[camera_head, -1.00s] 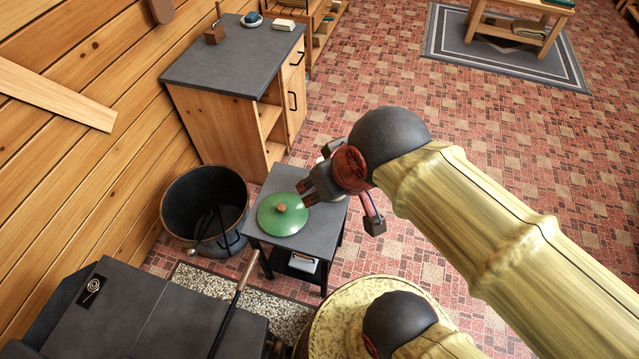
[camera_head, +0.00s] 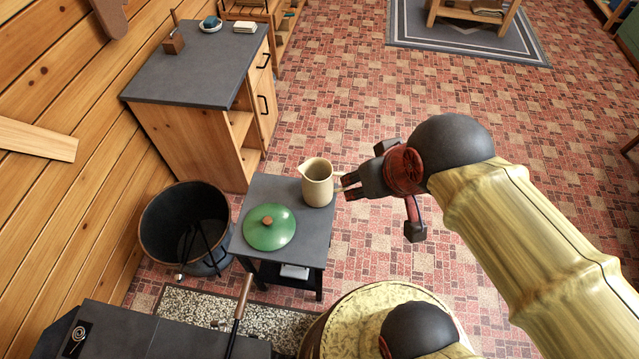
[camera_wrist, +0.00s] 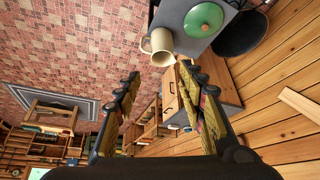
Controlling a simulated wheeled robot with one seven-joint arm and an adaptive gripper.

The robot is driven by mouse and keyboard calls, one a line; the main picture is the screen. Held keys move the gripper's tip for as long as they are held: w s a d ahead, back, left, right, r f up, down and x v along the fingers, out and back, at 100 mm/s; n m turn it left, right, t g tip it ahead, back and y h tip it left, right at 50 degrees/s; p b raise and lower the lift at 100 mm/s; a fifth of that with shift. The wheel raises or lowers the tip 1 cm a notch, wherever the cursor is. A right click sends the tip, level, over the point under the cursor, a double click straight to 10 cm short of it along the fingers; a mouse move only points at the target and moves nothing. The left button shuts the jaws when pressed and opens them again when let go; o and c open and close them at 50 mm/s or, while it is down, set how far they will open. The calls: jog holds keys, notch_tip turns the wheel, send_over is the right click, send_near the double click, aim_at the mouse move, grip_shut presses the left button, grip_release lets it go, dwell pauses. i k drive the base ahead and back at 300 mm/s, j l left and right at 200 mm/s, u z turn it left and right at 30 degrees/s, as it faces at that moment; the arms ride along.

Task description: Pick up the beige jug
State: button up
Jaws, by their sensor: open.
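The beige jug (camera_head: 317,184) stands upright at the right back edge of a small dark side table (camera_head: 287,252). In the wrist view the jug (camera_wrist: 162,45) is beyond my fingertips, near the top middle, with its handle towards the left. My gripper (camera_head: 347,187) is just right of the jug in the head view, fingers pointing at it. In the wrist view my gripper (camera_wrist: 158,80) has its two fingers wide apart with nothing between them. Whether a fingertip touches the jug is unclear in the head view.
A green lid (camera_head: 269,228) with a wooden knob lies on the side table beside the jug. A black bucket (camera_head: 160,232) stands left of the table. A wooden cabinet (camera_head: 178,140) with a dark top is behind. Tiled floor to the right is open.

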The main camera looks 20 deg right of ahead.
aim_at(325, 184)
jog(key=i+l+u, duration=0.1)
jog(key=u, duration=0.9)
jog(key=l+u, duration=0.3)
jog(key=l, duration=0.3)
jog(key=l+u, duration=0.3)
jog(key=l, duration=0.35)
jog(key=l+u, duration=0.3)
jog(key=l, duration=0.3)
jog(key=k+l+u, duration=0.3)
jog(key=l, duration=0.75)
jog(key=k+l, duration=0.1)
jog(key=l, duration=0.3)
